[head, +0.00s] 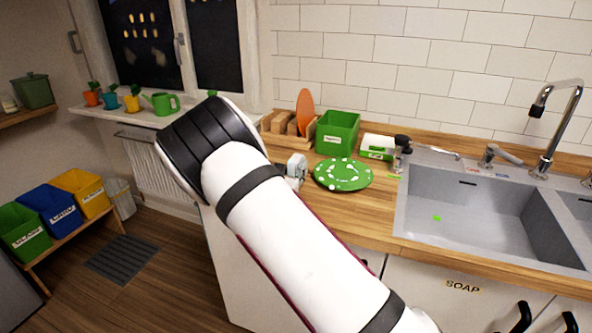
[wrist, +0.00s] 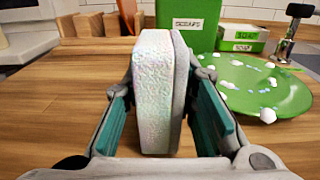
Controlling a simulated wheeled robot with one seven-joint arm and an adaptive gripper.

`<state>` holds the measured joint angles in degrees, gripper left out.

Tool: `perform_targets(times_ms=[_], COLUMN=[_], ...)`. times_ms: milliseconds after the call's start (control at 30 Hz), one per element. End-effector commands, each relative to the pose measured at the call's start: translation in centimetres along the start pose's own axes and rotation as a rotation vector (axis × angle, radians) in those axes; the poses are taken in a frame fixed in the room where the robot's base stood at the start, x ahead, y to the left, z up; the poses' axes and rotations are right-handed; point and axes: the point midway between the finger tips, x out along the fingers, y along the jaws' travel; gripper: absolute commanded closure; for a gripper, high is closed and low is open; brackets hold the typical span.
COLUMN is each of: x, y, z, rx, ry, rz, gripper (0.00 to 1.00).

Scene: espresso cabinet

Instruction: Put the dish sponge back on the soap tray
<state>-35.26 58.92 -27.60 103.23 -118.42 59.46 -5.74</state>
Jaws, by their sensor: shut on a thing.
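In the wrist view the pale, speckled dish sponge (wrist: 153,95) stands on edge between the two fingers of my gripper (wrist: 161,88). The fingers are shut on its two sides. In the head view my gripper (head: 295,170) is partly hidden by my arm, at the left end of the wooden counter, left of the green plate. A green and white box-like holder (head: 378,147) with a small label stands at the back, left of the sink; it also shows in the wrist view (wrist: 242,38). I cannot tell for certain that it is the soap tray.
A green plate (head: 343,174) with white foam bits lies between my gripper and the sink (head: 475,210). A green scraps bin (head: 337,133) and a wooden rack (head: 290,124) stand behind. A dark-topped dispenser (head: 402,145) stands by the sink. Some counter in front is bare.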

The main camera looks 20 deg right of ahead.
Motion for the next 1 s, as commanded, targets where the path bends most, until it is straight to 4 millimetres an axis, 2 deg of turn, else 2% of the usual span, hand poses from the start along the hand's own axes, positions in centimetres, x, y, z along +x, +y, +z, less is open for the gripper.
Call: perform_targets(times_ms=[133, 167, 200, 233, 633, 767, 1000], x=[0.0, 0.0, 0.0, 0.0, -0.3, -2.2, -7.2], y=[0.0, 0.0, 0.0, 0.0, 0.0, 0.1, 0.1], z=[-0.4, -0.3, -0.3, -0.3, 0.1, 0.0, 0.0], rx=[-0.001, 0.000, 0.000, 0.000, 0.000, 0.000, -0.001], ry=[0.000, 0.000, 0.000, 0.000, 0.001, 0.002, 0.003], rz=[0.000, 0.000, 0.000, 0.000, 0.001, 0.003, 0.003], gripper=[0.86, 0.68, 0.58, 0.54, 0.54, 0.54, 0.54])
